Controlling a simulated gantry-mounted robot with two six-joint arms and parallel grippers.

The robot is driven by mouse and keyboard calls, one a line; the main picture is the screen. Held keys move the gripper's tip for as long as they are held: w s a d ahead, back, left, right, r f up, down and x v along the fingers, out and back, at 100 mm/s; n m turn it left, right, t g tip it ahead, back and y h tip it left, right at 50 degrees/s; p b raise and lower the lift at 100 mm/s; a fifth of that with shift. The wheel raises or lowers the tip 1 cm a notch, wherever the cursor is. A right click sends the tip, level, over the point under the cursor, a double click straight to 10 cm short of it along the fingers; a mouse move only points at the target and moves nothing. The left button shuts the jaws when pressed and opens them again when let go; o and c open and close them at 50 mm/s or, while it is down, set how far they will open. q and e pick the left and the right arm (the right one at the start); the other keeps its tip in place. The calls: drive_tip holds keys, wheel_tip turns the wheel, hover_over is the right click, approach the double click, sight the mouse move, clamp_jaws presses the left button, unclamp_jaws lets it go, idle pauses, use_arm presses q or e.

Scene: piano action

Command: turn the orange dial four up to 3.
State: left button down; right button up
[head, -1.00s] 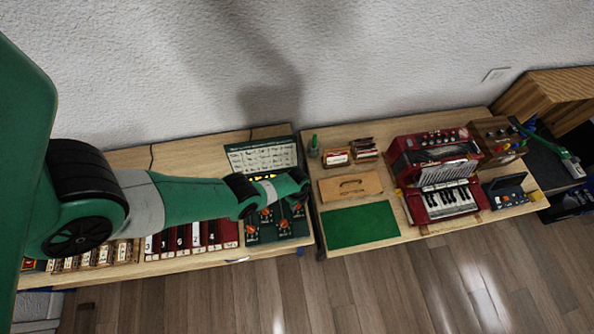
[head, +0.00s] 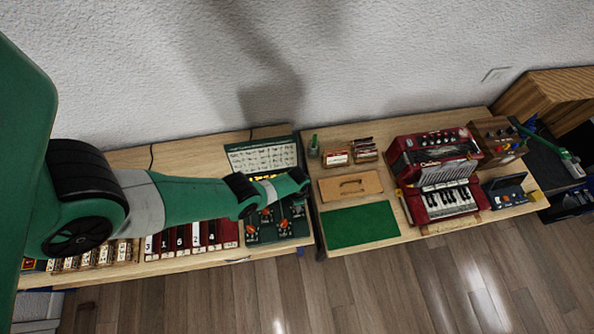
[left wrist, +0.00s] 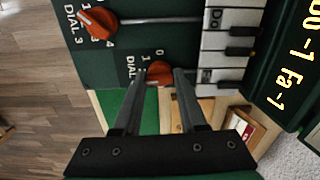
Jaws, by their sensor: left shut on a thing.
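In the left wrist view, the two dark fingers of my left gripper (left wrist: 158,78) are shut on an orange dial (left wrist: 160,67) on a dark green panel (left wrist: 170,42). The label beside it reads "DIAL", its number hidden by a finger; the marks 0 and 1 show near it. Where its pointer stands I cannot tell. A second orange dial (left wrist: 98,23), labelled dial 3, sits apart at upper left. In the head view, my left arm reaches over the panel (head: 262,238) and hides the gripped dial. My right gripper is not in view.
A black-and-white key strip (left wrist: 226,45) and a lit yellow display (left wrist: 297,75) lie beside the dials.

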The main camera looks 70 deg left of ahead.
use_arm(q)
drive_tip(key=n, duration=0.4)
drive_tip(key=shift+n, duration=2.1)
drive_tip(key=shift+c, duration=2.3)
unclamp_jaws()
drive_tip(key=shift+r, duration=0.1)
